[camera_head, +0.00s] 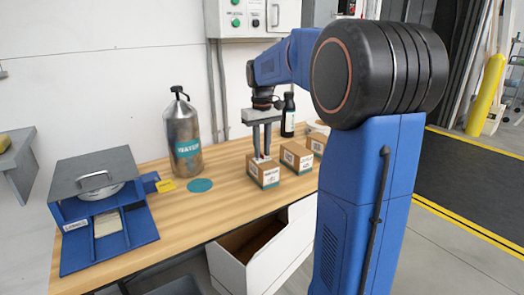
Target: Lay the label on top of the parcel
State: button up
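Several small brown cardboard parcels stand in a row on the wooden bench: a nearest one (265,174), a middle one (296,157) and one farther right (318,143). Each has a white printed patch on its front. My gripper (262,157) points straight down over the nearest parcel, fingertips at or just above its top. A gap shows between the fingers. A small white and red patch shows at the tips; I cannot tell whether it is a label, or whether it is held or lies on the parcel. A pale stack (107,222) lies in the blue dispenser (104,208) at left.
A metal water bottle (183,138), a teal disc (200,185) and a yellow tag (165,186) are left of the parcels. A dark bottle (288,114) stands behind them. A white open drawer (262,250) juts out below the bench (225,208). My arm hides the bench's right end.

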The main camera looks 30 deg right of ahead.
notch_tip(320, 180, up, 12)
jog(key=shift+f, duration=0.15)
jog(key=s+a+f+t, duration=0.1)
jog(key=s+a+f, duration=0.35)
jog(key=s, duration=0.35)
jog(key=s+a+f+t, duration=0.1)
jog(key=s+a+f, duration=0.2)
jog(key=s+a, duration=0.4)
jog(key=s+a+f+t, duration=0.2)
jog(key=s+a+f, duration=0.2)
jog(key=s+f, duration=0.9)
jog(key=shift+s+a+n+t, duration=0.15)
jog(key=shift+s+n+t, duration=0.2)
jog(key=shift+s, duration=0.75)
